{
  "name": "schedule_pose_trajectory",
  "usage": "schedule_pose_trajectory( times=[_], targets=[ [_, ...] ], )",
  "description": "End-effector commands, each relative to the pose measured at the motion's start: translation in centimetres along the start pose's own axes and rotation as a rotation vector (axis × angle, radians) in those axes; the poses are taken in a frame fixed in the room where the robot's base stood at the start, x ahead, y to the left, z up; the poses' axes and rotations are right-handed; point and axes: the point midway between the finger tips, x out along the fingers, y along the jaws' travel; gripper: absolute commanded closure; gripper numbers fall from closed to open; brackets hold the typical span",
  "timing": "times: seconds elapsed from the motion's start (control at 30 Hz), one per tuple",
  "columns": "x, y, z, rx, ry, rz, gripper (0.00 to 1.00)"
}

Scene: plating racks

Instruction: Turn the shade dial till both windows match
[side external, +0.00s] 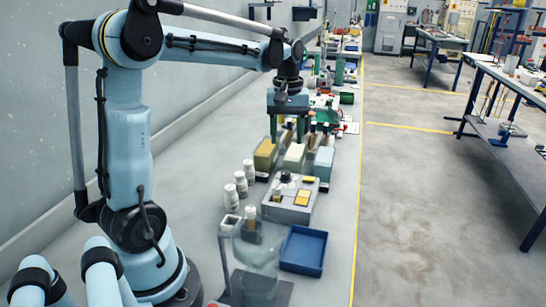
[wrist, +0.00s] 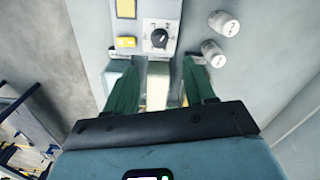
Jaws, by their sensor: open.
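A grey box (side external: 275,213) stands on the bench and carries a black shade dial (side external: 285,176). The dial also shows in the wrist view (wrist: 159,38), on a pale scale plate. Beside it are two windows: a bright yellow one (wrist: 125,42) and a framed, more tan-yellow one (wrist: 125,8). Their shades look different. My gripper (side external: 289,137) is open and empty, above and behind the box in the side external view. In the wrist view its green fingers (wrist: 160,72) are spread apart, with the dial beyond their tips and not touched.
An olive-yellow block (side external: 265,155), a pale block (side external: 294,156) and a blue-grey block (side external: 324,161) stand behind the box, below my gripper. White bottles (side external: 241,183) stand left of it. A blue tray (side external: 303,250) and a clear vessel (side external: 256,252) are in front.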

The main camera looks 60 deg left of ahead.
Motion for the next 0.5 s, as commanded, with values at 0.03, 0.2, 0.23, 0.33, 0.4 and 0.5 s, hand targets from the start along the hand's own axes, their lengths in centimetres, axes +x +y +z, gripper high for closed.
schedule_pose_trajectory(
  times=[0.03,0.2,0.23,0.33,0.4,0.5],
  targets=[
    [0.8,0.0,0.0,0.001,0.0,0.0,0.46],
    [3.5,0.0,0.0,0.002,0.001,0.001,0.46],
    [4.0,0.1,0.0,0.002,0.001,0.001,0.46],
    [5.6,0.1,0.0,0.003,0.002,0.001,0.46],
    [6.7,0.1,0.0,0.003,0.002,0.001,0.46],
    [8.0,0.1,0.0,0.003,0.002,0.001,0.46]
  ],
)
